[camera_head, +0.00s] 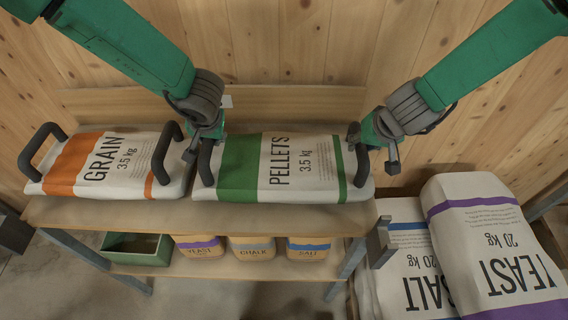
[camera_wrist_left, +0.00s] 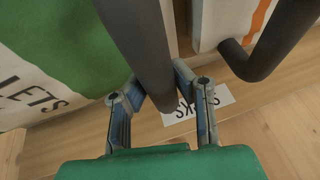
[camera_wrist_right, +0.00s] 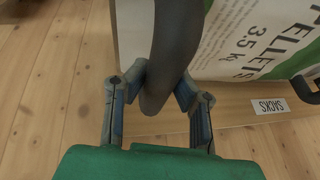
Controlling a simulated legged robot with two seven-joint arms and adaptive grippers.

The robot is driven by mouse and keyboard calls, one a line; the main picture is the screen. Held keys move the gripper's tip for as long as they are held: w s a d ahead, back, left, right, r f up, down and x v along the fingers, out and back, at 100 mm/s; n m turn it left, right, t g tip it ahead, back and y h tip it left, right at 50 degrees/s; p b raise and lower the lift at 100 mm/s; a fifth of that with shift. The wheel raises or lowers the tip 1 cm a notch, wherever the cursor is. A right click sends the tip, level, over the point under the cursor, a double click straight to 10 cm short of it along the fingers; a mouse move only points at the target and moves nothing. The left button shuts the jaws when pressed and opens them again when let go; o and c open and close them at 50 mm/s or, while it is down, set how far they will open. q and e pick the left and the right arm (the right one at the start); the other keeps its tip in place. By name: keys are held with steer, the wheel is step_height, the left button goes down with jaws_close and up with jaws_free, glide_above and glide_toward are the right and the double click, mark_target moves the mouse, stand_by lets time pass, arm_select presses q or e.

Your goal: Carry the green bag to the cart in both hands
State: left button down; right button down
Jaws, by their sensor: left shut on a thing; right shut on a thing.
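The green bag (camera_head: 240,168) is a white sack with green bands, marked PELLETS 3.5 kg, lying flat on the wooden shelf. It has a dark handle at each end. My left gripper (camera_head: 192,152) is shut on its left handle (camera_head: 206,162); the left wrist view shows that handle (camera_wrist_left: 138,50) between the fingers (camera_wrist_left: 160,95). My right gripper (camera_head: 390,158) is shut on the right handle (camera_head: 361,165); the right wrist view shows that handle (camera_wrist_right: 176,45) between the fingers (camera_wrist_right: 160,92). The cart is not clearly identifiable in these views.
An orange-banded GRAIN bag (camera_head: 125,165) lies close to the left on the same shelf (camera_head: 290,218). Under it stand a green bin (camera_head: 135,248) and several small sacks. Large SALT (camera_head: 405,250) and YEAST (camera_head: 490,245) sacks lie at the right. A wooden wall (camera_head: 300,40) stands behind.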

arm_select(q)
steer(key=shift+w+r, duration=0.2)
steer(key=shift+r, duration=0.05)
arm_select(e)
steer(key=shift+w+r, duration=0.2)
steer(key=shift+r, duration=0.05)
